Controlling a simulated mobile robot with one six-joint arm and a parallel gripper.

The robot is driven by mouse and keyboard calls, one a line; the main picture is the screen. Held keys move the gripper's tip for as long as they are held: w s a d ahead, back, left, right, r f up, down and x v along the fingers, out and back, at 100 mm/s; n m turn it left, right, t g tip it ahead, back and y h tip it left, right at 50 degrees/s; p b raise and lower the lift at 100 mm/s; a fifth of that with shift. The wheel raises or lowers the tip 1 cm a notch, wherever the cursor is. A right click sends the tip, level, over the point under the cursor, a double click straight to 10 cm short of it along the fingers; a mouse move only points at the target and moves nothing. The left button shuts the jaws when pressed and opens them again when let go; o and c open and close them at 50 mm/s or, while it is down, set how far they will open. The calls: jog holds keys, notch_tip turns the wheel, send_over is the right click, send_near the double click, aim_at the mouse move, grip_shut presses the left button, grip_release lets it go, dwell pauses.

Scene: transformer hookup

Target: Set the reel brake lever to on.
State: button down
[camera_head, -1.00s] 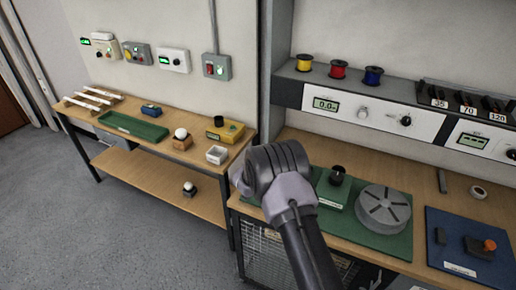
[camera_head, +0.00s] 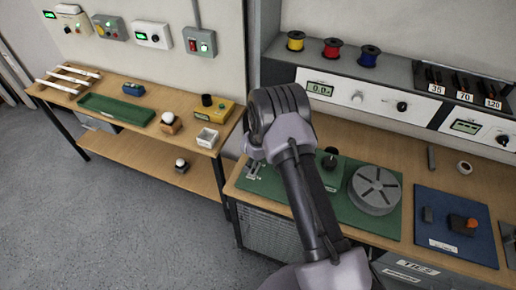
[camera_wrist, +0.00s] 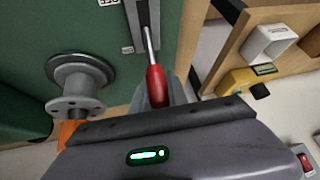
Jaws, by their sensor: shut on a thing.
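The reel brake lever (camera_wrist: 155,80) has a red grip on a thin metal rod in the wrist view. The rod rises from a slotted metal plate (camera_wrist: 128,72) on the green board (camera_wrist: 35,65). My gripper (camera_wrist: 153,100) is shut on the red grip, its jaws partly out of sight. Small labels (camera_wrist: 128,49) sit beside the slot, too small to read surely. In the head view my wrist covers the lever and jaws, above the left part of the green board (camera_head: 285,201).
A grey slotted disc (camera_head: 375,188) and a black-knobbed green box (camera_head: 328,172) stand to the right on the board. A flanged metal post (camera_wrist: 75,95) is left of the lever in the wrist view. A second bench (camera_head: 190,148) stands left across a gap.

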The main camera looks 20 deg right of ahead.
jog(key=c, duration=1.3)
grip_release()
jog(key=p+v, duration=0.2)
jog(key=v, duration=1.5)
jog(key=shift+s, duration=0.15)
jog(key=shift+r, duration=0.1)
